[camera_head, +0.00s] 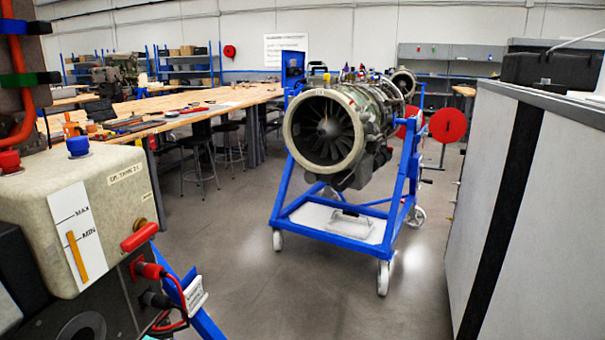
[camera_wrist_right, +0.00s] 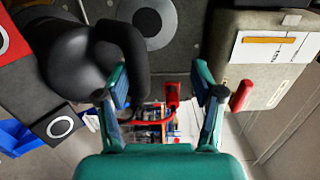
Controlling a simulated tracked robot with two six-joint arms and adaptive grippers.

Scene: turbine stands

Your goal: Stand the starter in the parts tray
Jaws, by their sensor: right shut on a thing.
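In the right wrist view a black rounded body (camera_wrist_right: 78,65), which looks like the starter, fills the left side, with a thick curved black part running down to my left-hand fingertip. My right gripper (camera_wrist_right: 162,85), teal, is shut on this black part; its fingers stand well apart and the grip itself is hard to see. The right-hand finger is beside a red handle (camera_wrist_right: 241,95). I do not see my left gripper. I cannot pick out the parts tray for certain in either view.
The beige oil tank (camera_head: 100,215) sits close at left, over a dark housing with a red plug (camera_head: 150,270) and cables. A jet engine (camera_head: 330,130) is on a blue wheeled stand (camera_head: 345,240). A grey cabinet (camera_head: 530,200) stands at right. Floor between is clear.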

